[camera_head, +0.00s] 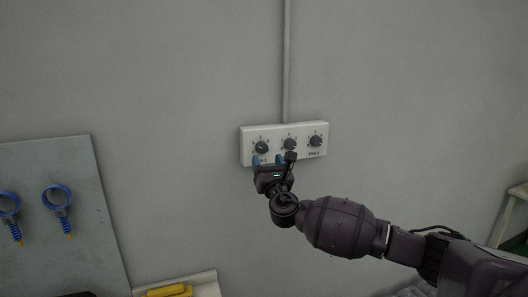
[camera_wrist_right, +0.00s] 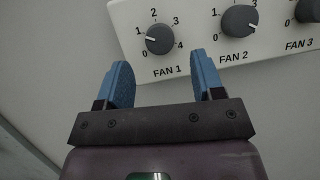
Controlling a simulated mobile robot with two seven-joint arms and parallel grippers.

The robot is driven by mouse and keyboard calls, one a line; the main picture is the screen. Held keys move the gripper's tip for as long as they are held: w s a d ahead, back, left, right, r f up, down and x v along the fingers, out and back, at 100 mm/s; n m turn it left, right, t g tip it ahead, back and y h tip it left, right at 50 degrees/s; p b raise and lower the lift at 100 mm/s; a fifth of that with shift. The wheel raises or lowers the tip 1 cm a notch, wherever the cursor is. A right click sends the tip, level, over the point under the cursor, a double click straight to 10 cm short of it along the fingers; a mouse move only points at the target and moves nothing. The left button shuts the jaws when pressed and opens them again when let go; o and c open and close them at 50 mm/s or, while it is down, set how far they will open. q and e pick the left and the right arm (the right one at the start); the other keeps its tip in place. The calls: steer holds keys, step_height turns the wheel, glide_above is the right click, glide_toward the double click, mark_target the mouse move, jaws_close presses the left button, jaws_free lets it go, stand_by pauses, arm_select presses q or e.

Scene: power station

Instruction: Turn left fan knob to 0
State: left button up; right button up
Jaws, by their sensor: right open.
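The left fan knob (camera_head: 262,147) is a dark round dial on a white wall panel (camera_head: 303,131). In the right wrist view the FAN 1 knob (camera_wrist_right: 160,39) shows a white pointer mark toward its left side, near the 1. My right gripper (camera_head: 268,160) is open and empty just below the left knob. My left gripper is in neither view.
The FAN 2 knob (camera_wrist_right: 239,20) and FAN 3 knob (camera_wrist_right: 308,10) sit to the right on the same panel. A grey conduit (camera_head: 286,60) runs up the wall. A grey board (camera_head: 95,215) with blue ring tools stands at the left.

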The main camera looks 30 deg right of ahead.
mark_target(263, 150)
steer(key=shift+x, duration=2.05)
steer(key=c, duration=0.9)
